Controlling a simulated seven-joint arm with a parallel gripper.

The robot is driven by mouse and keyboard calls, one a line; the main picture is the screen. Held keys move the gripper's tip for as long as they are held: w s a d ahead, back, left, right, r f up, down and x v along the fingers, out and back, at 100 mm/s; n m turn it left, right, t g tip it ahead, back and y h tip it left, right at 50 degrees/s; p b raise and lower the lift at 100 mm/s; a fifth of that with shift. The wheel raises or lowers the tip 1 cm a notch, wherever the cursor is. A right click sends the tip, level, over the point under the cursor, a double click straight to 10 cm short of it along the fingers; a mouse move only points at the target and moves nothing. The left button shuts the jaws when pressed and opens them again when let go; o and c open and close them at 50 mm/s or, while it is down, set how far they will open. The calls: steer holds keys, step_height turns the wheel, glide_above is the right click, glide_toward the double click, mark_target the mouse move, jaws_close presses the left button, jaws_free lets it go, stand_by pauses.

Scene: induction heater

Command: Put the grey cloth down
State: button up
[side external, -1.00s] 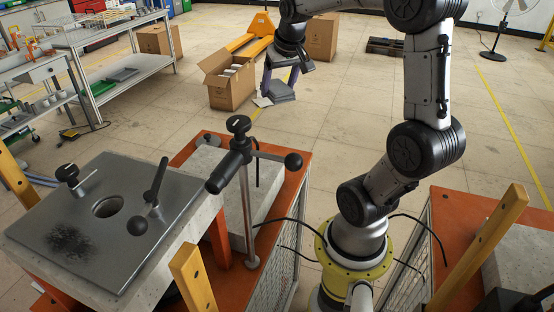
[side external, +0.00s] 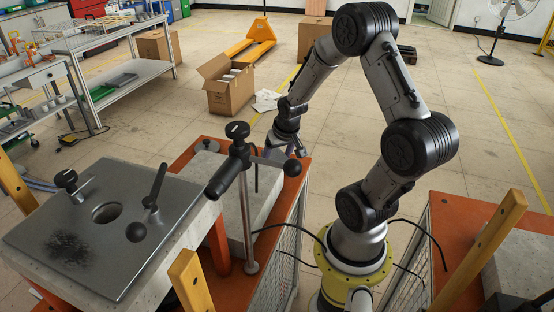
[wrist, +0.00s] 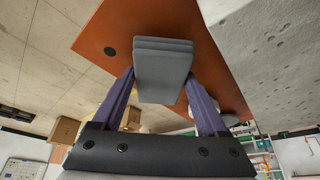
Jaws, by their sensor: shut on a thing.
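The grey cloth (wrist: 163,68) is a folded, layered pad between the two purple fingers of my gripper (wrist: 161,84) in the wrist view. The fingers are shut on its sides. In the wrist view the cloth shows against the orange bench top (wrist: 118,32); whether it touches that surface I cannot tell. In the side view my gripper (side external: 288,148) is low at the far end of the orange bench (side external: 213,141), behind the black clamp handles, and the cloth is mostly hidden there.
A pale stone slab (side external: 208,172) lies on the orange bench, close to my gripper. The upright clamp post (side external: 248,215) with black handles (side external: 240,165) stands in front. A metal-topped block (side external: 140,245) is at left. An open cardboard box (side external: 231,92) is on the floor beyond.

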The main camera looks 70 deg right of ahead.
steer(key=shift+f, duration=0.55)
steer(key=shift+f, duration=0.4)
steer(key=o, duration=1.4)
steer(key=shift+f, duration=0.1)
steer(key=shift+r, duration=0.3)
steer(key=v, duration=1.2)
steer(key=s+a+r+n+y, duration=0.1)
steer(key=s+a+r+n, duration=0.1)
steer(key=a, duration=0.5)
steer(key=s+a+r+n+t+y, duration=0.1)
steer(key=s+a+r+n, duration=0.1)
steer(key=a+r+n, duration=0.2)
steer(key=s+a+r+n+t+y, duration=0.1)
steer(key=s+a+r+n, duration=0.2)
steer(key=a, duration=0.6)
steer(key=shift+a+r, duration=0.35)
steer(key=shift+r, duration=0.15)
